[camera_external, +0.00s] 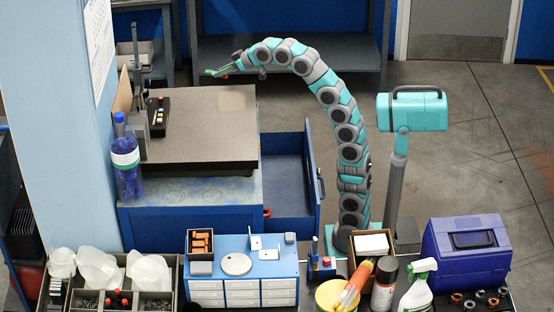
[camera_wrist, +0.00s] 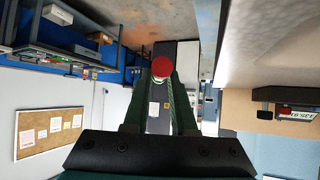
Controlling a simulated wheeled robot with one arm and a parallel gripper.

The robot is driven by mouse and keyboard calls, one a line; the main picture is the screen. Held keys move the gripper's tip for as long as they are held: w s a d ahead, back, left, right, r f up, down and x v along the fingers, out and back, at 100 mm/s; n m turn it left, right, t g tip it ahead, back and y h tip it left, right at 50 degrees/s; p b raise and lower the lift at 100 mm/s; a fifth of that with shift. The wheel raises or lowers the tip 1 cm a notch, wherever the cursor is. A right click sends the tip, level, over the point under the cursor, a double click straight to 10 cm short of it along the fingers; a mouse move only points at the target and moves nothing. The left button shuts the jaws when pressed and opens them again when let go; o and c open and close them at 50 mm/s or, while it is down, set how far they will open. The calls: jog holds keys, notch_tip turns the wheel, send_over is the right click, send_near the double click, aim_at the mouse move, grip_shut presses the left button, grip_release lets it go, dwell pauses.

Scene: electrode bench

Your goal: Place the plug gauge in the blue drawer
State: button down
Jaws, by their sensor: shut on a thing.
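My gripper (camera_external: 209,72) is raised above the far side of the dark surface plate, at the end of the arched arm. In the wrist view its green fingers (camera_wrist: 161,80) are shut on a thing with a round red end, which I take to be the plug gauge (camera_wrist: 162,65). The blue drawer (camera_external: 284,178) stands pulled out from the right side of the blue bench, well below and to the right of my gripper. The visible part of its inside looks empty.
The surface plate (camera_external: 205,130) lies on the bench, with a height gauge (camera_external: 139,85) and a small black box (camera_external: 157,115) at its left. A blue bottle (camera_external: 125,160) stands by its near left corner. A blue cabinet (camera_external: 243,290) and several containers line the front.

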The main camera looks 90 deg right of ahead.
jog(key=a+r, duration=0.1)
jog(key=a, duration=0.3)
jog(key=a+r+n+y, duration=0.1)
jog(key=a, duration=0.4)
jog(key=s+a+r+n+t+y, duration=0.1)
jog(key=a, duration=0.3)
jog(key=shift+s+a+r+b, duration=0.1)
jog(key=shift+a+b, duration=0.1)
jog(key=shift+b, duration=0.2)
jog(key=s+a+n+y, duration=0.1)
jog(key=s+a, duration=0.1)
jog(key=a, duration=0.2)
jog(key=s+a+r+n, duration=0.1)
jog(key=s+a, duration=0.2)
jog(key=a, duration=0.2)
jog(key=s+a+r+n+y, duration=0.1)
jog(key=s+a, duration=0.1)
jog(key=a, duration=0.2)
jog(key=shift+s+a+r+y+b, duration=0.2)
jog(key=shift+y+b, duration=0.1)
jog(key=shift+b, duration=0.1)
jog(key=p, duration=0.2)
send_over(188, 121)
jog(key=s, duration=0.4)
jog(key=shift+a+f, duration=0.1)
jog(key=shift+f, duration=0.7)
jog(key=shift+w+f, duration=0.1)
jog(key=shift+w, duration=0.1)
jog(key=shift+s+f, duration=0.15)
jog(key=shift+f, duration=1.5)
